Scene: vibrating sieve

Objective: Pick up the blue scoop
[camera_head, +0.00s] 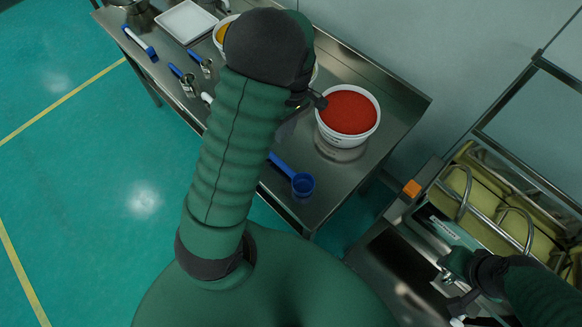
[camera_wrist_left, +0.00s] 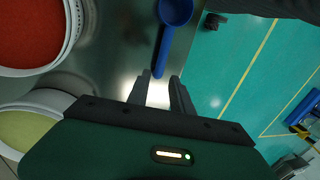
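The blue scoop (camera_head: 303,185) lies on the steel table near its front edge, its handle running up and left toward my left arm. In the left wrist view the scoop (camera_wrist_left: 175,12) is at the top, with its handle pointing down toward the gap between my fingers. My left gripper (camera_wrist_left: 160,78) is open and empty, its fingertips near the handle's end; I cannot tell the height between them. In the head view my left gripper (camera_head: 312,101) is partly hidden behind my arm. My right gripper (camera_head: 459,292) is at the lower right by the machine; its fingers are unclear.
A white tub of red material (camera_head: 348,110) stands behind the scoop on the table (camera_head: 400,95). Several blue-handled tools, such as a brush (camera_head: 140,43), and a white tray (camera_head: 186,21) lie further left. A machine with yellowish parts (camera_head: 480,195) stands at the right.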

